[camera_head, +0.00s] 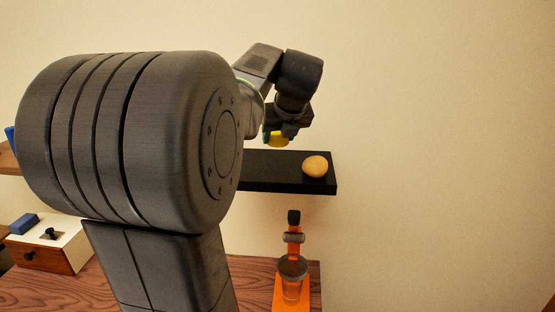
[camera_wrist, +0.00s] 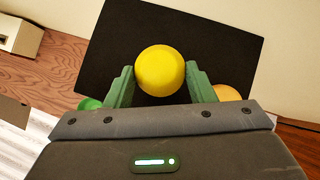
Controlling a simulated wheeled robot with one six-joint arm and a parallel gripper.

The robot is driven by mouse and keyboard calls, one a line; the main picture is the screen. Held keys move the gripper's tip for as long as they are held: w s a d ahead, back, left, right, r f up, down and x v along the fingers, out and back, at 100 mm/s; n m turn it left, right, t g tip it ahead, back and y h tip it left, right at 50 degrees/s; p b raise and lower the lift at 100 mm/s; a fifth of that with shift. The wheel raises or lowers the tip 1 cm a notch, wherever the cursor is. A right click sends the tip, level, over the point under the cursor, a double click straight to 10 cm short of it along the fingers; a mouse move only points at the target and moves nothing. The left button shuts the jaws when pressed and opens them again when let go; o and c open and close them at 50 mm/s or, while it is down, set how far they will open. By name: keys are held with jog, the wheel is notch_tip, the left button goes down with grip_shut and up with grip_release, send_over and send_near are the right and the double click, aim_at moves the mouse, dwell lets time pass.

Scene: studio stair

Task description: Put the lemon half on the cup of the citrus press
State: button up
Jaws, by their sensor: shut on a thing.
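The yellow lemon half (camera_wrist: 160,70) sits between the green fingers of my gripper (camera_wrist: 161,84) in the wrist view, with its rounded side showing. My gripper (camera_head: 281,132) is shut on it in the head view and holds the lemon half (camera_head: 277,139) above the dark shelf. The orange citrus press (camera_head: 291,296) with a black-tipped upright stands on the wooden surface, lower and slightly right of my gripper. Its cup (camera_head: 292,267) looks greyish and clear. The press does not show in the wrist view.
A tan round fruit (camera_head: 315,166) lies at the right end of the black shelf (camera_head: 280,185). A green round thing (camera_wrist: 90,103) shows left of the fingers. A white and wooden box (camera_head: 48,247) with a blue block (camera_head: 24,224) stands at left. My arm hides much of the wooden surface (camera_head: 257,278).

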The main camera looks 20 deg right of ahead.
aim_at(277, 168)
jog(key=shift+f, duration=3.5)
jog(key=shift+f, duration=0.2)
jog(key=o, duration=1.1)
jog(key=shift+c, duration=0.2)
jog(key=shift+r, duration=0.1)
